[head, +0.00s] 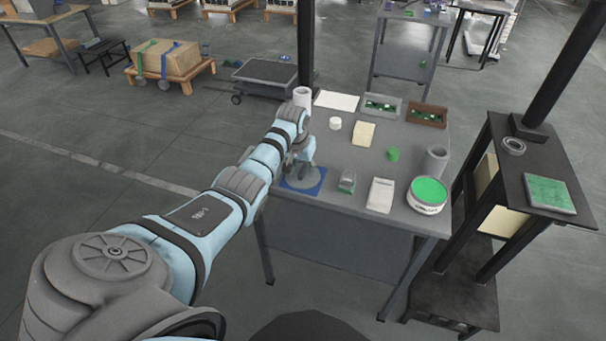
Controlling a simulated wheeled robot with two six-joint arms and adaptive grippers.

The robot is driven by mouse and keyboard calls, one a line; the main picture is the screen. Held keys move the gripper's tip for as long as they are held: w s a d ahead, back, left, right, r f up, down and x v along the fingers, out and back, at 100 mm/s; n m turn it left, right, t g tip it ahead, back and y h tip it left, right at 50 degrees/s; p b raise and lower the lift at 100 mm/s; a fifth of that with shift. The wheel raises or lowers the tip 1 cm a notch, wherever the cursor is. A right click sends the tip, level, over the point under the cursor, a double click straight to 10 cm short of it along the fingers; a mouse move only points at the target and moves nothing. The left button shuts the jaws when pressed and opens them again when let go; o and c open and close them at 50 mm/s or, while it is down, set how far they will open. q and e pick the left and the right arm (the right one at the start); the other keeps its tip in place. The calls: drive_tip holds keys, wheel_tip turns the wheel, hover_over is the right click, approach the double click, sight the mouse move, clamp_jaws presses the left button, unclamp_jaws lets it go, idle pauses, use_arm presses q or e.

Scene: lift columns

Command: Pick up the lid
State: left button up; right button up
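A flat grey round piece that looks like the lid (311,183) lies on a blue square mat (287,184) at the near left edge of the grey table. My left gripper (301,176) points down right over this round piece and hides part of it. Its fingers are small and dark here, so I cannot tell if they are open or shut, or if they touch the piece. A white tub with a green top (428,193) stands at the table's near right. My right gripper is not in view.
Several items stand on the table (335,210): a small clear box (347,181), a pale pouch (380,195), a green cylinder (393,154), a grey cylinder (435,161) and two component trays at the back. A black shelf with a post (480,260) stands close on the right.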

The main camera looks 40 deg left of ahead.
use_arm(q)
drive_tip(key=shift+w+f, duration=0.1)
drive_tip(key=shift+f, duration=0.25)
drive_tip(key=shift+r, duration=0.1)
clamp_jaws()
drive_tip(key=shift+r, duration=0.15)
